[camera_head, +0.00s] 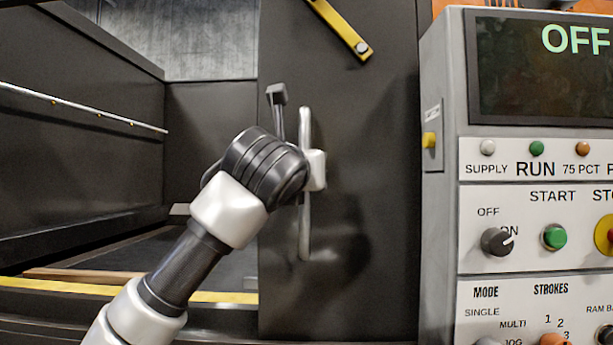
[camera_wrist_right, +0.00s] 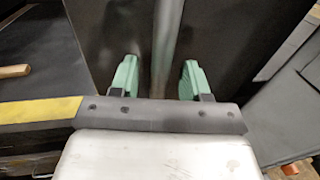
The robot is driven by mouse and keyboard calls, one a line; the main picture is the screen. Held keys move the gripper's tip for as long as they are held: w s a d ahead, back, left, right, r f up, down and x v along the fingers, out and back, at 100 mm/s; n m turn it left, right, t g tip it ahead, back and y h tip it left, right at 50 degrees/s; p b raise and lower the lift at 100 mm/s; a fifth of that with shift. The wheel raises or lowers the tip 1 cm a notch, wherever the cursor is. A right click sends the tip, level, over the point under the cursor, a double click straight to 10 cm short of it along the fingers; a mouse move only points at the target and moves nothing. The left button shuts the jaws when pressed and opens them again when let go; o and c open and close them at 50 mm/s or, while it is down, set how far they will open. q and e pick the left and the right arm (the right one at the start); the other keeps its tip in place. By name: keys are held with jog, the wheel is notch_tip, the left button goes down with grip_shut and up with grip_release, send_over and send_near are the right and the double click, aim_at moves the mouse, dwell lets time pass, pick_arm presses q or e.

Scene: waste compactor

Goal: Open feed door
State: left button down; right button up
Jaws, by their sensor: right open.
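The feed door (camera_head: 365,215) appears as a dark upright panel in the middle of the head view. Its pale vertical bar handle (camera_head: 305,235) stands near the door's left edge. In the right wrist view the handle (camera_wrist_right: 163,50) runs upright between the two green fingers of my right gripper (camera_wrist_right: 158,80). The fingers are open, one on each side of the bar, with a visible gap on both sides. In the head view my arm's wrist covers the middle of the handle and the fingers are hidden. My left gripper is not in view.
A control panel (camera_head: 448,200) with an OFF screen (camera_head: 545,75) stands right of the door. A yellow bar (camera_head: 345,30) is at the top of the door. Left is a dark-walled bay (camera_head: 75,160) with a rail and a yellow front edge (camera_head: 225,297).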

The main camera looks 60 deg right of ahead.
jog(key=s+a+b, duration=0.1)
jog(key=a, duration=0.6)
jog(key=shift+s+a, duration=0.2)
jog(key=shift+s, duration=0.05)
